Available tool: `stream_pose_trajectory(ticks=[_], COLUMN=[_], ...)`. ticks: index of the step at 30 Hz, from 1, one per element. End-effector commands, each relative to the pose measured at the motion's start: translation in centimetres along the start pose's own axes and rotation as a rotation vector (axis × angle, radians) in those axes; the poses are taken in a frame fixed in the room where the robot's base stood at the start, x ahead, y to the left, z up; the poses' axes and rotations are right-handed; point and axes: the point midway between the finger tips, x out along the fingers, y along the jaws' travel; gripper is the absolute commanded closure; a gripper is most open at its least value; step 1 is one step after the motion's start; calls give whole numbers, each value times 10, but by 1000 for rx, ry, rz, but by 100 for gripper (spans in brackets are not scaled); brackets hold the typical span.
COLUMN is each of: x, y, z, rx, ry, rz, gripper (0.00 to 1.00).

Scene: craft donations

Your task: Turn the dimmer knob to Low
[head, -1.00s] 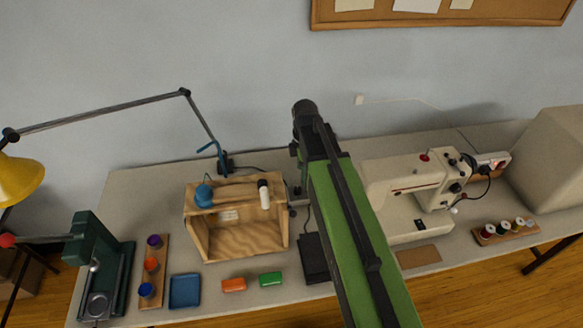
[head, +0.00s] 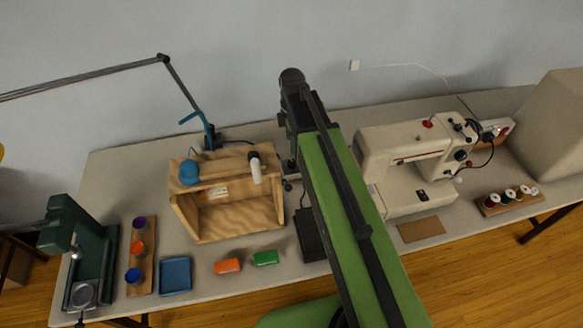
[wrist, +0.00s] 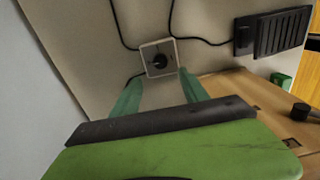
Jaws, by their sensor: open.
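The dimmer is a small pale square plate (wrist: 147,47) with a round black knob (wrist: 159,61) in its middle, at the upper centre of the wrist view. Dark cords run from it. My gripper (wrist: 159,76) is open, with its two teal fingers apart and pointing toward the dimmer. The knob appears between and just beyond the fingertips, and I see no contact. Any setting marks are too small to read. In the head view my green arm hides the dimmer, and the gripper's fingers cannot be made out.
A wooden box (head: 183,215) stands left of my arm, with a white bottle (head: 256,172) on top. A black pedal (head: 311,234) lies beside my arm and shows in the wrist view (wrist: 272,32). A sewing machine (head: 405,150) stands to the right.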

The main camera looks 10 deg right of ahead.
Motion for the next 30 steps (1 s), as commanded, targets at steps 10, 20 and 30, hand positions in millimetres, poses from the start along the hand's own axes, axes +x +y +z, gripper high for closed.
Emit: stream_pose_trajectory(ticks=[10, 20, 30], x=[81, 103, 102], y=[0, 0, 0], z=[0, -2, -2], rx=[-1, -2, -2], ry=[0, 0, 0], rz=[0, 0, 0], gripper=[48, 48, 71])
